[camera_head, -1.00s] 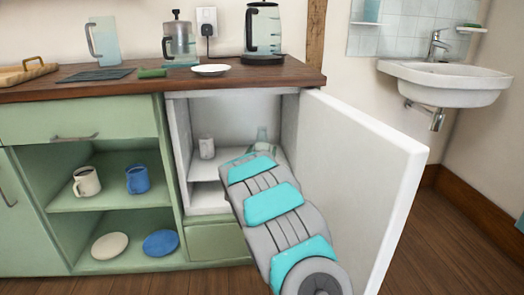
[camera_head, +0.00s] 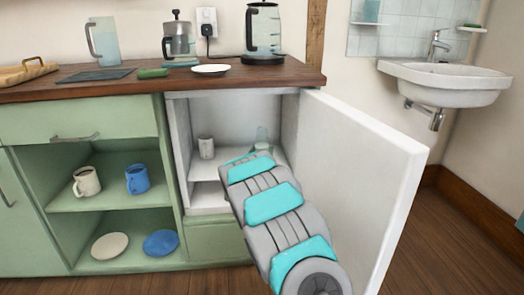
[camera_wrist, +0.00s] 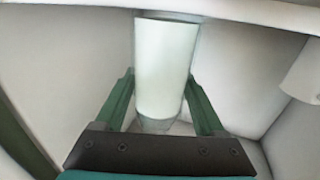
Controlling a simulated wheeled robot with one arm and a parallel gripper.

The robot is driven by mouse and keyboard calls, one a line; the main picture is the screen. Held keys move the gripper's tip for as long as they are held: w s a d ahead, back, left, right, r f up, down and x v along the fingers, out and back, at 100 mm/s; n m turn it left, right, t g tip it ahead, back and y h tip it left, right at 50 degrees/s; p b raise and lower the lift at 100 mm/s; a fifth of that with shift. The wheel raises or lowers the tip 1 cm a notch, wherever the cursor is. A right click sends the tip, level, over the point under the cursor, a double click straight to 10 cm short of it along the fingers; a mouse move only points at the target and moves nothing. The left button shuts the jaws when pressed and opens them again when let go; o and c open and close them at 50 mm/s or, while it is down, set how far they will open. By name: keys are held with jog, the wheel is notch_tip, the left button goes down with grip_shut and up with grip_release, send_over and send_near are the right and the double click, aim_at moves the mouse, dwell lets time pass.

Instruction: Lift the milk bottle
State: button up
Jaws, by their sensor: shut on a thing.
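The milk bottle (camera_wrist: 165,65) is a pale, whitish cylinder with a clearer, narrower end, seen between my gripper's two green fingers in the wrist view. My gripper (camera_wrist: 164,92) is shut on it, one finger on each side. In the head view only a small glassy part of the bottle (camera_head: 262,136) shows above my arm, inside the open white cabinet (camera_head: 177,140). My arm hides the fingers and the rest of the bottle there. I cannot tell whether the bottle touches the shelf.
The open cabinet door (camera_head: 365,175) is close on my arm's right. The wooden counter (camera_head: 290,75) is above.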

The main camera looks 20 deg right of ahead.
grip_shut()
jog(key=shift+r, duration=0.1)
